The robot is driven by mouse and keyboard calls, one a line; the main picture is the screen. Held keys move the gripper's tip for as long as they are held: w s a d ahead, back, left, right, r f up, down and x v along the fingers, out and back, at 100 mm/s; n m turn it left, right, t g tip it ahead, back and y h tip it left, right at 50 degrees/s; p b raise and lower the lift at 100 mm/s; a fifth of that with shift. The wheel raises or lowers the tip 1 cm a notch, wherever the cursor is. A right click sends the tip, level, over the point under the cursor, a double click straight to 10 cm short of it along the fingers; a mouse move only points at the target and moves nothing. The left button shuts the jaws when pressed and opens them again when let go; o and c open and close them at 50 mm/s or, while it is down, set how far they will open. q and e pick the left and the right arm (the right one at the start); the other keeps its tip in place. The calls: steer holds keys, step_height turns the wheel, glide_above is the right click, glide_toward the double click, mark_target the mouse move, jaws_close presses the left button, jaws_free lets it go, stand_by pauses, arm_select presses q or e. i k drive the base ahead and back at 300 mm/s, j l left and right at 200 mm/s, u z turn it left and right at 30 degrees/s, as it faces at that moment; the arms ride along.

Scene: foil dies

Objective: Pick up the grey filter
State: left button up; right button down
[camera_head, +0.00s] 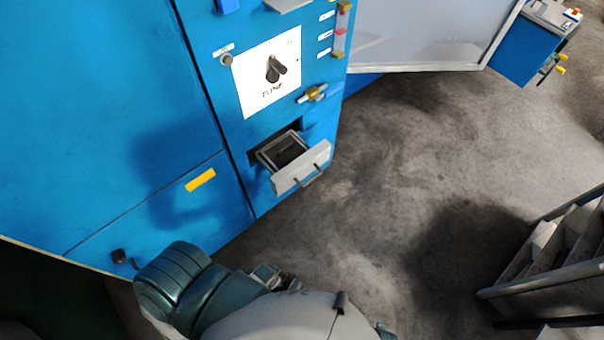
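A small open drawer (302,169) with a grey front and a handle sticks out of the blue machine's lower front. Inside it is a grey square-framed piece (284,149) with a dark middle. It may be the grey filter, but I cannot tell the filter from the drawer's own lining. No other grey filter is plain to see. Neither gripper can be made out. Teal and white parts of my own body fill the bottom, with a small metallic part beside them that I cannot identify. All of these are apart from the drawer.
The blue machine (105,90) fills the left, with a dial on a white panel (266,72) and a brass-coloured valve (312,94) above the drawer. A grey stepped structure (560,245) stands at right. A blue unit (525,50) is at upper right. The concrete floor between is clear.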

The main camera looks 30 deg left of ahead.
mark_target(283, 152)
steer(key=u, duration=0.5)
steer(key=i+l+u, duration=0.15)
steer(key=u, duration=0.25)
steer(key=i+l+u, duration=0.2)
steer(key=u, duration=0.25)
steer(key=i+l+u, duration=0.15)
steer(key=u, duration=0.25)
steer(key=i+l+u, duration=0.1)
steer(key=l+u, duration=0.6)
steer(key=u, duration=0.15)
